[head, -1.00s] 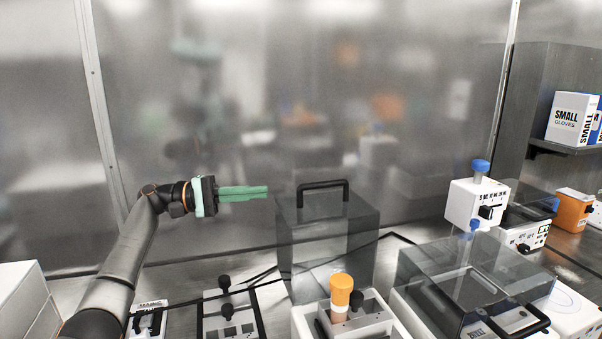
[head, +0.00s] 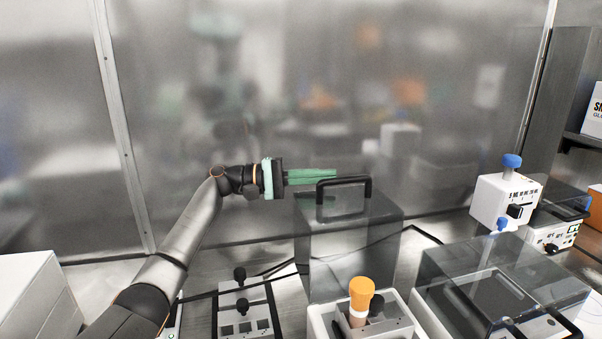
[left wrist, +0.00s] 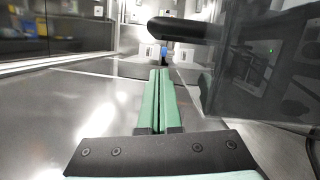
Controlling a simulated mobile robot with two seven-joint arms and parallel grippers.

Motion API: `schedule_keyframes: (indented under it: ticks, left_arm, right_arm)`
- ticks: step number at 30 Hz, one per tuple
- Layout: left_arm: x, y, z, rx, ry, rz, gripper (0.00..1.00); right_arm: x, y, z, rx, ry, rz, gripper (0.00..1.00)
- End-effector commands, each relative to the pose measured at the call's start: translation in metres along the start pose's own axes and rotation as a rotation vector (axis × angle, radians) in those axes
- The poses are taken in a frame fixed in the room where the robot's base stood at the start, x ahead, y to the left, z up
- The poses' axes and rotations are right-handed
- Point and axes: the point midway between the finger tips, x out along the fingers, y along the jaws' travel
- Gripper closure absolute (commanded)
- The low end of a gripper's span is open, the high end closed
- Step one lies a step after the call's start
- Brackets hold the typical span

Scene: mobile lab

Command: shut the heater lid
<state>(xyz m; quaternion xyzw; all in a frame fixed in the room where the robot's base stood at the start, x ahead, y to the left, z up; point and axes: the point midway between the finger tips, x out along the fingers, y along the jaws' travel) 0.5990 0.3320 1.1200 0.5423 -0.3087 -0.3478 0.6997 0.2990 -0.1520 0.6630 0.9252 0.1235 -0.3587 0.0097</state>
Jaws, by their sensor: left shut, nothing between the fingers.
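The heater lid (head: 340,245) is a smoky see-through box standing raised behind a white heater base (head: 318,318). Its black handle (head: 343,183) is at the top. In the left wrist view the lid (left wrist: 265,80) fills the right side, with the handle (left wrist: 180,28) jutting out above the fingers. My left gripper (head: 334,174) has green fingers, shut and empty, pointing right. The fingertips are level with the handle and seem to lie just behind it; contact cannot be told. The fingers also show in the left wrist view (left wrist: 160,72). My right gripper is not in view.
An orange-capped tube (head: 361,295) stands in the heater base. A second device with a smoky lid (head: 500,275) is at right. A block with black knobs (head: 245,305) is at left of the base. A metal wall (head: 270,70) closes off the back.

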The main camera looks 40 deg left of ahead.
Motion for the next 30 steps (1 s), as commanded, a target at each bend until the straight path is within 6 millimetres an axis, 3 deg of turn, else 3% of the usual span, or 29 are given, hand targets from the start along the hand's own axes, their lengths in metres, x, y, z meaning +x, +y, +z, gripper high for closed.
schedule_keyframes:
  ticks: [10,30]
  left_arm:
    - [0.005,-0.001,0.027,-0.001,0.001,-0.002,1.00]
    - [0.011,0.002,0.036,0.027,-0.002,-0.007,1.00]
  right_arm:
    - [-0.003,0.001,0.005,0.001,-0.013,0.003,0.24]
    - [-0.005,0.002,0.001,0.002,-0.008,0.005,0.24]
